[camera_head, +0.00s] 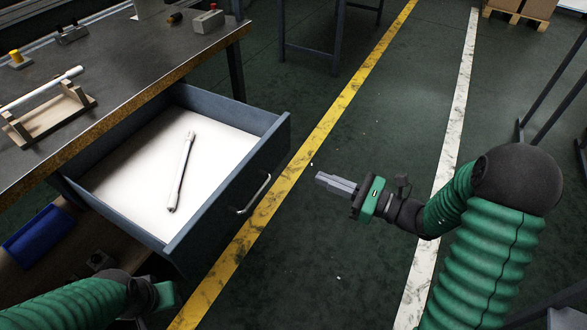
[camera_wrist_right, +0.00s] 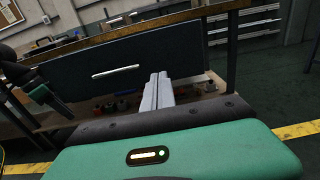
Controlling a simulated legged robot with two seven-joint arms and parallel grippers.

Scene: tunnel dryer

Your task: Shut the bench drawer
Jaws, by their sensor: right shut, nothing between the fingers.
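The bench drawer (camera_head: 269,128) is pulled well out of the bench (camera_head: 134,68), its white floor bare except for a silver and white tube (camera_head: 181,171). Its curved metal handle (camera_head: 254,194) is on the dark front panel, which also shows in the right wrist view (camera_wrist_right: 150,70). My right gripper (camera_head: 324,180) is shut and empty, to the right of the drawer front and apart from it. In the wrist view its closed fingers (camera_wrist_right: 158,82) stand near the panel's right end. My left arm comes in at the lower left; its gripper's fingers are not visible.
On the bench top lie a wooden rack (camera_head: 48,113) with a white rod, a yellow button box (camera_head: 17,59) and a red-buttoned grey box (camera_head: 208,20). A blue bin (camera_head: 38,236) sits on the shelf below. The floor right of the drawer is clear.

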